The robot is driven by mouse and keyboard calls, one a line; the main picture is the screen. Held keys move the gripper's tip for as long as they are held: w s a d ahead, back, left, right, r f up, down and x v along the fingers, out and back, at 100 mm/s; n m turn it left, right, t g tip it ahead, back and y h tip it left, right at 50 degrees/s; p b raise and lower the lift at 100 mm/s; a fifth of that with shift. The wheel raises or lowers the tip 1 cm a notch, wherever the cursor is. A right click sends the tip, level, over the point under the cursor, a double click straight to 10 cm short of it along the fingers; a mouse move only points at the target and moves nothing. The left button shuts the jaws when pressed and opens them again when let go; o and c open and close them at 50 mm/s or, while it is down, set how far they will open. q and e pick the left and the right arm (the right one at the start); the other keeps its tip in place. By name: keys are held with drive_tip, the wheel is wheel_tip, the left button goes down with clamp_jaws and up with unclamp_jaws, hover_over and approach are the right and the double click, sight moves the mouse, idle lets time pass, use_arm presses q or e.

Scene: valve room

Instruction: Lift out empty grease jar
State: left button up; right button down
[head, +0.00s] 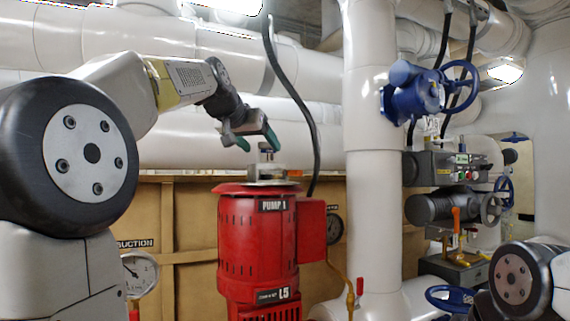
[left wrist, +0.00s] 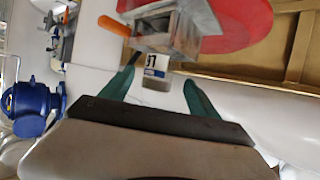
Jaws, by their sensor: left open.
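A small jar-like piece with a dark top (head: 266,148) stands in a grey metal holder (head: 267,174) on top of the red pump marked PUMP 1. In the left wrist view, the holder (left wrist: 170,38) shows with an orange handle (left wrist: 114,26), and the jar (left wrist: 156,72) with a white label reading "37" sticks out of it. My left gripper (head: 258,139) is open just above the holder. In the left wrist view its green fingers (left wrist: 160,80) are apart, with the jar between or just beyond the tips; contact cannot be told. My right gripper is not in view.
The red pump (head: 258,239) has a side box (head: 312,230). A black hose (head: 290,95) hangs close right of my left gripper. White pipes (head: 300,70) run behind it, and a blue valve (head: 415,90) is at right. My right arm shows at lower right.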

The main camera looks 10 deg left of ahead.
sight(271, 156)
use_arm(q)
drive_tip(key=shift+w+d+f, duration=0.1)
drive_tip(key=shift+w, duration=0.4)
drive_tip(key=x, duration=0.7)
drive_tip(key=shift+d, duration=0.15)
drive_tip(key=shift+s, duration=0.1)
clamp_jaws()
